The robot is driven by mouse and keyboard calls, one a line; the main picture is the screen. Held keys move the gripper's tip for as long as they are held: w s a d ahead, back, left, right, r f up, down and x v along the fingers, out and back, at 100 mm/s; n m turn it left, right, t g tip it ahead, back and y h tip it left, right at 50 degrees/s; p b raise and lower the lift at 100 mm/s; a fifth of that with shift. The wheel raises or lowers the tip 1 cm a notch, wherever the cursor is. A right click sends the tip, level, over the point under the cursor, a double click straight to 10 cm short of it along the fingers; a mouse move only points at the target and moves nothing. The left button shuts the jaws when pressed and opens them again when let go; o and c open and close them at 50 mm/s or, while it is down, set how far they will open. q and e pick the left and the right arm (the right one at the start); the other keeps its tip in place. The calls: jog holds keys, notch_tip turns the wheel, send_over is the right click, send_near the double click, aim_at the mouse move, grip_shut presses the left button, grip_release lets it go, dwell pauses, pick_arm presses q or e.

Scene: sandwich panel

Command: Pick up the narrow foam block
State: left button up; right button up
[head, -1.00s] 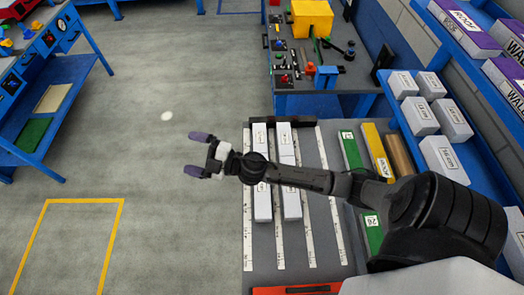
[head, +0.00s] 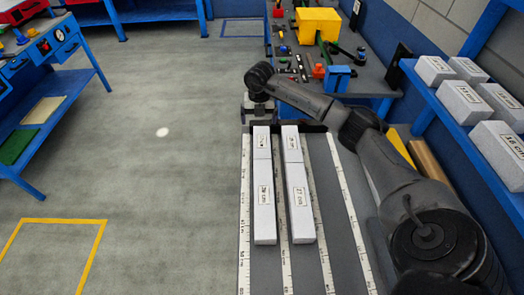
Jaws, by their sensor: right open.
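Two rows of pale grey foam blocks lie on the grey measuring bench, two blocks per row: the left row has a far block (head: 262,142) and a near block (head: 263,215), the right row a far block (head: 291,143) and a near block (head: 299,215). The rows differ little in width, and I cannot tell which block is the narrow one. My right gripper (head: 258,112) is open, beyond the far end of the left row; my wrist partly hides its fingers. It appears empty. My left gripper is out of view.
White ruler strips (head: 328,225) run along the bench beside the rows. A dark stop bar (head: 312,127) crosses the far end. More labelled foam blocks (head: 463,102) sit on the blue shelf at right. A tool bench with a yellow box (head: 318,22) stands beyond.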

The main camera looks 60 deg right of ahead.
aim_at(262, 141)
jog(key=f, duration=0.2)
jog(key=f+b, duration=0.1)
jog(key=f, duration=0.5)
jog(key=shift+s+d+b, duration=0.2)
jog(key=shift+d+b, duration=0.1)
jog(key=shift+f, duration=0.75)
jog(key=f, duration=0.1)
jog(key=f+b, duration=0.1)
jog(key=f, duration=0.2)
jog(key=shift+s, duration=0.25)
jog(key=shift+c, duration=0.2)
jog(key=shift+c, duration=1.4)
jog(key=c, duration=0.6)
jog(key=shift+c, duration=0.5)
jog(key=shift+r, duration=0.15)
